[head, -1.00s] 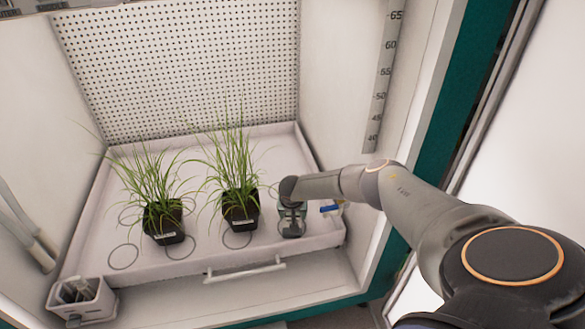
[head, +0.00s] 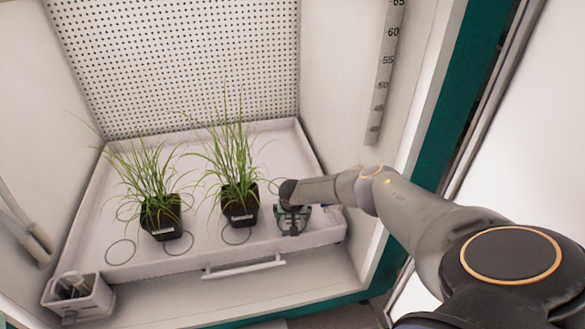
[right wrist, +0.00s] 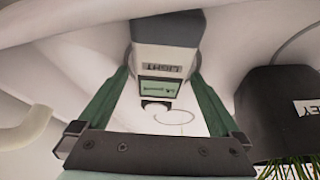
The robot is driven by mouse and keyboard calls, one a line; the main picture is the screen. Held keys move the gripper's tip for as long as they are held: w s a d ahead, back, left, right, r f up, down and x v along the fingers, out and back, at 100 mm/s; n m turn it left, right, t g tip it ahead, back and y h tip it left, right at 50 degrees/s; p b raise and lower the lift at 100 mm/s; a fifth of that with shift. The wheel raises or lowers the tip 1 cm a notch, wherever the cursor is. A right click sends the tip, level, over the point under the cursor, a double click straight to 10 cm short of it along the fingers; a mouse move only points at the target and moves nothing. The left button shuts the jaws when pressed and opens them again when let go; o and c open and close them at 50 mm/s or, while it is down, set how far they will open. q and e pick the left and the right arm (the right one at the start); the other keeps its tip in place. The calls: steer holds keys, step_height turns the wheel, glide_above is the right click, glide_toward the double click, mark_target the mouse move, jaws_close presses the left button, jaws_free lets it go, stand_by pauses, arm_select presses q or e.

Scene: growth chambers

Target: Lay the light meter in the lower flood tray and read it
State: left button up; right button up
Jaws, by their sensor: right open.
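The light meter (right wrist: 165,58) is a grey-and-white unit marked LIGHT with a small lit green display (right wrist: 159,88). In the right wrist view it lies on the white lower flood tray (head: 185,258). The display's figures are too small to read for sure. My right gripper (head: 292,220) is low over the tray's front right part. It is open, with its green fingers (right wrist: 160,75) on either side of the meter and small gaps visible. In the head view the gripper mostly hides the meter. My left gripper is out of view.
Two potted grasses, a left pot (head: 160,222) and a right pot (head: 240,208), stand in the tray left of my gripper. The right wrist view shows a labelled black pot (right wrist: 285,110) close by. A handle (head: 243,267) is on the tray's front; a small bin (head: 78,298) sits front left.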

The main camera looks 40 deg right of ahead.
steer(key=shift+r, duration=0.1)
steer(key=shift+r+p, duration=0.3)
steer(key=shift+r, duration=0.05)
arm_select(q)
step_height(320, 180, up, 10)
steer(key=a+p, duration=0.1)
steer(key=p, duration=0.7)
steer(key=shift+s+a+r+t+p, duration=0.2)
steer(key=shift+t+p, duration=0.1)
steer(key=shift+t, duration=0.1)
arm_select(e)
steer(key=v, duration=1.1)
steer(key=shift+r, duration=0.2)
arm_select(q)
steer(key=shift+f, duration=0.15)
arm_select(e)
steer(key=shift+s+a, duration=0.1)
